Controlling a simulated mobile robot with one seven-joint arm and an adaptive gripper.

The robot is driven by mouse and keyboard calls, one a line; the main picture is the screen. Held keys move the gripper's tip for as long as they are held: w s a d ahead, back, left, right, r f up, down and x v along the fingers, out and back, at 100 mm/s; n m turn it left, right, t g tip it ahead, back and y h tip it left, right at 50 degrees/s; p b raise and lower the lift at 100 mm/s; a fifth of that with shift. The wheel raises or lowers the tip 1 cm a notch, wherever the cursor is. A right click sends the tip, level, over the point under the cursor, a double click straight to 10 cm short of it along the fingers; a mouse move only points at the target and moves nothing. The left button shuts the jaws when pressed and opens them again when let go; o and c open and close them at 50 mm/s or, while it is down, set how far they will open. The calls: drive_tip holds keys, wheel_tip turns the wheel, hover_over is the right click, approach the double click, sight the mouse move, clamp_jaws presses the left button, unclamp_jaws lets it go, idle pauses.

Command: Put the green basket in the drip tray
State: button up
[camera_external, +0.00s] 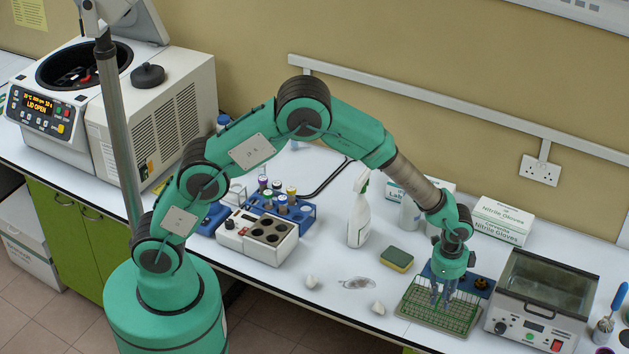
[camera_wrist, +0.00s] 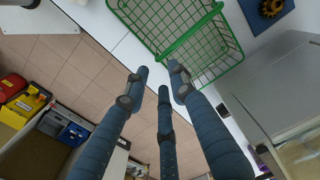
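In the wrist view the basket (camera_wrist: 150,27) fills the top middle, beyond my fingertips. My gripper (camera_external: 442,297) points down over the basket's left and middle part. In the wrist view its blue-grey fingers (camera_wrist: 160,80) are apart, with nothing visible between them. One fingertip overlaps the basket's near edge; I cannot tell whether it touches. A shallow, pale-rimmed surface (camera_external: 425,322) shows under the basket; I cannot tell whether it is the drip tray.
A blue mat (camera_external: 490,292) with a dark round part lies behind the basket. The lidded bath (camera_external: 541,300) stands close on the right. A yellow-green sponge (camera_external: 397,259), a spray bottle (camera_external: 359,215) and glove boxes (camera_external: 502,220) stand nearby. The bench's front edge is close.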

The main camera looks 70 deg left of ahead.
drive_tip(key=shift+r, duration=1.8)
drive_tip(key=s+a+r+n+t, duration=0.1)
drive_tip(key=s+a+r, duration=0.4)
drive_tip(key=r, duration=0.4)
drive_tip(key=s+a+r+n+t, duration=0.1)
drive_tip(key=s+a+r+n, duration=0.15)
drive_tip(key=s+r, duration=0.5)
drive_tip(key=s+a+r+n+t, duration=0.1)
drive_tip(key=s+a+r, duration=0.35)
drive_tip(key=r, duration=0.65)
drive_tip(key=s+a+r+n, duration=0.1)
drive_tip(key=s+a+r, duration=0.1)
drive_tip(key=s, duration=0.7)
drive_tip(key=s+a+r+n+t, duration=0.1)
drive_tip(key=s+a+n, duration=0.1)
drive_tip(key=s, duration=0.7)
drive_tip(key=s+a+r+n+t, duration=0.1)
drive_tip(key=s+a+r, duration=0.1)
drive_tip(key=s, duration=0.6)
drive_tip(key=shift+s+a+r, duration=0.35)
drive_tip(key=shift+s+a, duration=0.05)
